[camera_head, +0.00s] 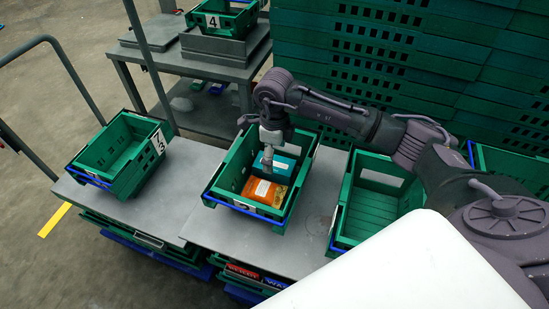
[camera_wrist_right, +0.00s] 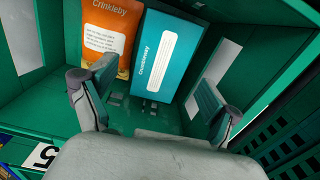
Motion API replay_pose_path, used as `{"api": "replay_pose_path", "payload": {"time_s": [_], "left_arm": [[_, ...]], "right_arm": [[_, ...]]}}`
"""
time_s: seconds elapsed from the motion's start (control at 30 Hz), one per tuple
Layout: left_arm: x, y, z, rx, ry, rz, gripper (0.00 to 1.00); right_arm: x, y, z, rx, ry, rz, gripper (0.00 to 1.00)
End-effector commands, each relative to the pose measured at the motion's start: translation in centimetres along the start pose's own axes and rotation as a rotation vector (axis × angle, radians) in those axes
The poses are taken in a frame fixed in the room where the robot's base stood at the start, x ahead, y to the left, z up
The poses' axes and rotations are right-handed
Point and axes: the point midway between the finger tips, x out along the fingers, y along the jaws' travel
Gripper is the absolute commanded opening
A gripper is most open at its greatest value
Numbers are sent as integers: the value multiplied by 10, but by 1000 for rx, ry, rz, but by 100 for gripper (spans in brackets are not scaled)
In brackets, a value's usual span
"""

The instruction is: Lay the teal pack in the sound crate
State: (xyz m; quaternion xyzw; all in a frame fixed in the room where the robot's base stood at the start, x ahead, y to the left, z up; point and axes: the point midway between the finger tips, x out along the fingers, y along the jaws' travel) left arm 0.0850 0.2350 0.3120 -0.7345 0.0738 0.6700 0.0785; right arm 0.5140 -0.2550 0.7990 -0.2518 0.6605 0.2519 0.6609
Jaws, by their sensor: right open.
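The teal pack (camera_head: 283,168) lies in the middle green crate (camera_head: 283,222), beside an orange pack (camera_head: 262,193). In the right wrist view the teal pack (camera_wrist_right: 183,55) shows its white label, with the orange pack (camera_wrist_right: 107,28) to its left. My right gripper (camera_head: 267,162) reaches down into this crate near the teal pack. In its wrist view the jaws (camera_wrist_right: 150,95) are open with nothing held, and the pack is beyond them. The frames do not show which crate is the sound one. My left gripper is not in view.
An empty green crate (camera_head: 118,158) stands at the left of the grey table (camera_head: 190,190), and another empty crate (camera_head: 372,212) stands to the right. Bare table lies between the left and middle crates. Stacked green crates (camera_head: 400,50) rise behind my right arm.

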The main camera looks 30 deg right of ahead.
Motion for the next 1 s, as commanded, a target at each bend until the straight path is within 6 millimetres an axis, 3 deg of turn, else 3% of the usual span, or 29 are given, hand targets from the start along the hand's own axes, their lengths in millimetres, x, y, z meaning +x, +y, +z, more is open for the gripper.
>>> {"api": "replay_pose_path", "payload": {"time_s": [0.2,0.43,0.6,1.0], "left_arm": [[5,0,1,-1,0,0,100],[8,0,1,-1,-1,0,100],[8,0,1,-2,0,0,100],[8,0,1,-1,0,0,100]], "right_arm": [[-51,-1,1,-1,-4,-3,89],[-89,0,0,0,-2,-2,89],[-100,0,0,0,0,0,89],[-101,0,0,0,0,1,89]]}}
